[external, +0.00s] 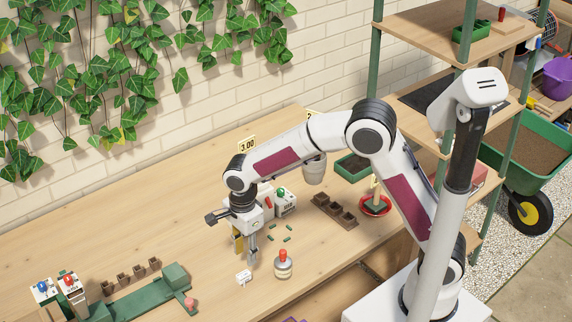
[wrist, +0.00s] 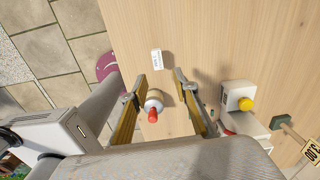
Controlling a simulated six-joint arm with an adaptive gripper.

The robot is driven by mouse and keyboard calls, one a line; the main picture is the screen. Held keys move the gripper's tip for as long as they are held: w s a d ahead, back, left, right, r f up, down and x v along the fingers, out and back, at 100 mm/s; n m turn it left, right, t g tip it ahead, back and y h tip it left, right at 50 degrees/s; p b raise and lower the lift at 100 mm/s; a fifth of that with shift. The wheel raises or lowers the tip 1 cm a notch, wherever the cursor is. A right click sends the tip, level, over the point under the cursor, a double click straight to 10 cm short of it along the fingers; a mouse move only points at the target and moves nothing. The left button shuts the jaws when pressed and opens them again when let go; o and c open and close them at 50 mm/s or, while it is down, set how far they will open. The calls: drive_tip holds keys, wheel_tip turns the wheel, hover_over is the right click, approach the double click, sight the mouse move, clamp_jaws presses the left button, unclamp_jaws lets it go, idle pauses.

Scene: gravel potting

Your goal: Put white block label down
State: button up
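The white block label (external: 243,276) is a small white piece standing on the wooden table, just below and in front of my gripper (external: 246,257). In the wrist view the white block (wrist: 157,59) shows dark marks on its face and lies beyond the fingertips, apart from both fingers. My gripper (wrist: 160,79) is open, with its two yellow-sided fingers spread wide and nothing held between them. I cannot tell the exact height of the fingertips over the table.
A small bottle with a red top (external: 283,265) stands right of my gripper; it shows between the fingers in the wrist view (wrist: 154,101). A white box with a green knob (external: 285,202) stands behind. Green pieces (external: 288,227) lie nearby. A green fixture (external: 150,296) is at left.

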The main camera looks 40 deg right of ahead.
drive_tip(key=s+d+r+n+t, duration=0.2)
drive_tip(key=s+d+r+n, duration=0.2)
drive_tip(key=d+r+n, duration=0.8)
drive_tip(key=s+d+r+n+t, duration=0.1)
drive_tip(key=s+d+r+n, duration=0.1)
drive_tip(key=s+d, duration=0.5)
drive_tip(key=s+d+r+n+t, duration=0.2)
drive_tip(key=s+d+r+n, duration=0.1)
drive_tip(key=s+d, duration=0.4)
drive_tip(key=shift+s+d, duration=0.2)
drive_tip(key=shift+d, duration=1.65)
